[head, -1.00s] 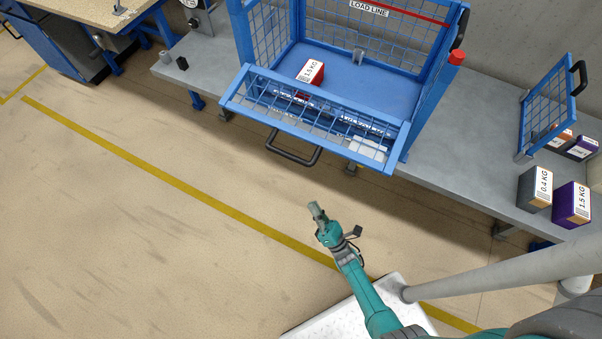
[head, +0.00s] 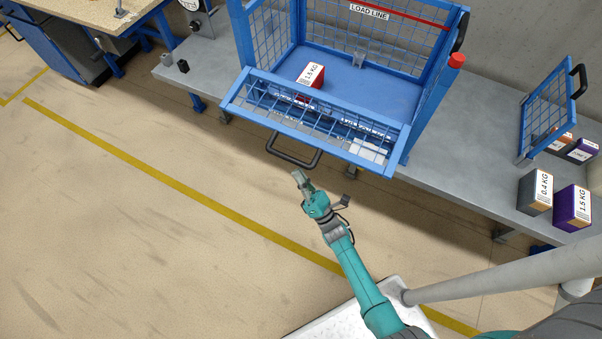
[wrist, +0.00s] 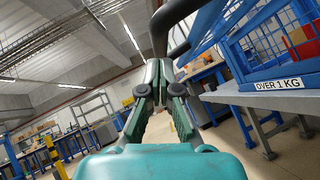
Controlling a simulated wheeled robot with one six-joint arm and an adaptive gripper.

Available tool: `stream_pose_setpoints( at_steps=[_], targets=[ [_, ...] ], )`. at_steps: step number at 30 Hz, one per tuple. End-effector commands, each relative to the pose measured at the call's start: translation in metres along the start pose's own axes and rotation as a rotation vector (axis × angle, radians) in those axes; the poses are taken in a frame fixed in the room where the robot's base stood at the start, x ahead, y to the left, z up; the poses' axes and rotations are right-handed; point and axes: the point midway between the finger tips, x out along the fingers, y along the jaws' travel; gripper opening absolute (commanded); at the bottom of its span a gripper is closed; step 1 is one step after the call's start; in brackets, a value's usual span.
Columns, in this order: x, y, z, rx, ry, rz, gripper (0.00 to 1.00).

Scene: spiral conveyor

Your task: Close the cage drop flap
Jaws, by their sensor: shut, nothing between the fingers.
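The blue mesh cage (head: 440,105) stands on the grey bench. Its drop flap (head: 252,99) is folded down and outward at the front, with a black handle (head: 292,160) on its outer edge. A red and white 1.5 KG box (head: 311,74) sits inside the cage on the blue floor. My gripper (head: 297,175) is shut and empty, just below the handle in the head view. In the wrist view my gripper (wrist: 158,68) has its fingers together, with the dark handle (wrist: 172,22) close beyond the tips. I cannot tell whether they touch.
A smaller blue mesh gate (head: 549,108) stands upright at the right of the bench (head: 480,150). A grey 0.4 KG box (head: 534,192) and a purple 1.5 KG box (head: 572,208) stand there. The floor in front is clear, with a yellow line.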

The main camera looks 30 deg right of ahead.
Motion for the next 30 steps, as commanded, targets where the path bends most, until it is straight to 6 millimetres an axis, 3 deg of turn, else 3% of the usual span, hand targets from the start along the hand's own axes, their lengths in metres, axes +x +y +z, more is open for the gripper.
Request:
stream_pose_setpoints(
  at_steps=[20, 30],
  targets=[
    [0.008, 0.002, 0.008, 0.008, 0.001, -0.01, 0.0],
    [0.029, 0.021, 0.03, 0.101, -0.002, -0.099, 0.0]
  ],
)
